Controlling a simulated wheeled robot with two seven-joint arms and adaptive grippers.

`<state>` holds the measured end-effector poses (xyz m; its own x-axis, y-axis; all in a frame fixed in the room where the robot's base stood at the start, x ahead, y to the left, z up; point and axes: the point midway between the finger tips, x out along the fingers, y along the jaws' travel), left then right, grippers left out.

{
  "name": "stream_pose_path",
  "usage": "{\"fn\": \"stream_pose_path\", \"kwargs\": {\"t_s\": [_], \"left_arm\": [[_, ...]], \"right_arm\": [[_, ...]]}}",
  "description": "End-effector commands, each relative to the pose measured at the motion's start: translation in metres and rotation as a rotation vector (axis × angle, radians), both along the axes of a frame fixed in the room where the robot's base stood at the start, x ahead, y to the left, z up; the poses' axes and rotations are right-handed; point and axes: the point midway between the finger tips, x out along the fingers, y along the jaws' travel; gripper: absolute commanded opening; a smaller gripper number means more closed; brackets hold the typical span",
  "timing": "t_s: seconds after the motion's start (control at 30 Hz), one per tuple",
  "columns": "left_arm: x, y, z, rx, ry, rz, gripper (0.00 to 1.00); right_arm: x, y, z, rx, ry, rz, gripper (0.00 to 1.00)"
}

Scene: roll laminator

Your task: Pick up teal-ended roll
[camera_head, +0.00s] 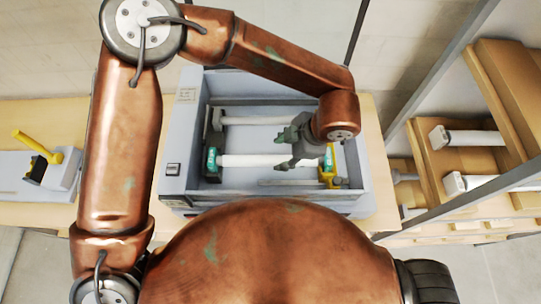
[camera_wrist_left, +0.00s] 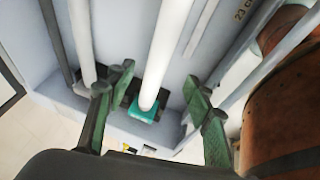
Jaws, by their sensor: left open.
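The teal-ended roll (camera_head: 252,160) is a white roll lying left to right in the front part of the grey laminator (camera_head: 186,120). A teal end shows at its left, and teal shows beside a yellow part at its right. My left gripper (camera_head: 298,152) is over the roll's right half and hides part of it. In the left wrist view the roll (camera_wrist_left: 167,50) and its teal end (camera_wrist_left: 143,113) lie between my left gripper's spread fingers (camera_wrist_left: 158,92). Whether the fingers touch the roll cannot be told. My right gripper is not in view.
A second white roll (camera_head: 262,120) lies at the laminator's back. A shelf rack (camera_head: 440,165) with more white rolls stands at the right. A small device with a yellow handle (camera_head: 30,143) is on the table at the left. The laminator's walls surround the rolls.

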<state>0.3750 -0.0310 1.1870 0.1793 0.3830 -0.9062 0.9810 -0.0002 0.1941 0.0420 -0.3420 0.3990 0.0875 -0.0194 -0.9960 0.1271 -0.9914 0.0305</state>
Motion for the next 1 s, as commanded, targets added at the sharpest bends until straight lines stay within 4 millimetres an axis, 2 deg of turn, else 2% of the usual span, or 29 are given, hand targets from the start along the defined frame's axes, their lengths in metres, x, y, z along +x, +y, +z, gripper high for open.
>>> {"fn": "stream_pose_path", "kwargs": {"t_s": [0.03,0.17,0.37,0.7,1.0], "left_arm": [[0.000,0.001,-0.006,0.000,0.001,0.000,0.48],[0.002,0.005,-0.015,0.001,0.002,0.003,0.48],[0.006,0.012,-0.033,0.002,0.001,0.003,0.48],[0.014,0.022,-0.074,-0.001,0.001,0.003,0.48],[0.015,0.023,-0.078,0.000,0.000,0.001,0.46]], "right_arm": [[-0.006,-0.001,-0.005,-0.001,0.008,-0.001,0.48],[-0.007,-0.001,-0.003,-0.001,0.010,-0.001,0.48],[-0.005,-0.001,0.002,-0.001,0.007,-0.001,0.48],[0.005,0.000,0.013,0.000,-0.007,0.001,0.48],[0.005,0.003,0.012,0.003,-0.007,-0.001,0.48]]}}
